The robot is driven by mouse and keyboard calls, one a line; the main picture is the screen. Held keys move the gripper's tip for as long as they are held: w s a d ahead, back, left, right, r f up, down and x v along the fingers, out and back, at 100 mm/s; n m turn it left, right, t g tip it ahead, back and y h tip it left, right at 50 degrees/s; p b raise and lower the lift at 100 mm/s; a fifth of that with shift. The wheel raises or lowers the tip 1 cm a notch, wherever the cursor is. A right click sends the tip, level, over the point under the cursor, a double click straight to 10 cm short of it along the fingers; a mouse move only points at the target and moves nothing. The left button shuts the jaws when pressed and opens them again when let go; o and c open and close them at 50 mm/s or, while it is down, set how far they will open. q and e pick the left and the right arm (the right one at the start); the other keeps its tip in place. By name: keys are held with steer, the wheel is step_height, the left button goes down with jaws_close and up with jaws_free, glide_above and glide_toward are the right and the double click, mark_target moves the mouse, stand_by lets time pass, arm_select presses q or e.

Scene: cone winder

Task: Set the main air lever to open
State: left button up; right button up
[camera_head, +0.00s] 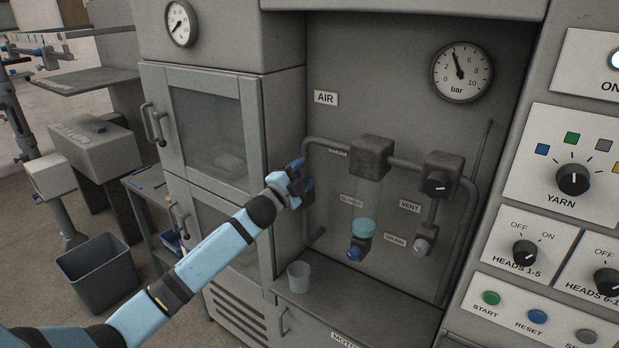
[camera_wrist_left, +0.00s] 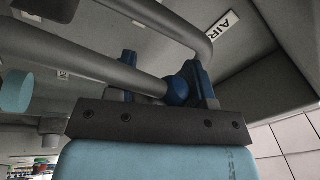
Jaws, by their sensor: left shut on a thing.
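My left gripper (camera_head: 297,178) reaches the pipework in the recess, just below the AIR label. In the left wrist view its two blue fingertips (camera_wrist_left: 165,80) stand on either side of a rounded blue part (camera_wrist_left: 178,90) at the main air lever, and are shut on it. In the head view the gripper mostly hides the lever, so its angle and its open or closed marking cannot be read. My right gripper is in neither view.
The AIR label (camera_head: 325,98) and a bar gauge (camera_head: 462,72) are on the recess wall. A cup (camera_head: 299,277) stands on the ledge below. A glazed cabinet (camera_head: 215,130) is at left.

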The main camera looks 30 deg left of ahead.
arm_select(q)
steer(key=shift+a+n+y, duration=0.4)
steer(key=shift+a+n, duration=0.45)
steer(key=shift+n, duration=0.15)
steer(key=shift+f, duration=0.1)
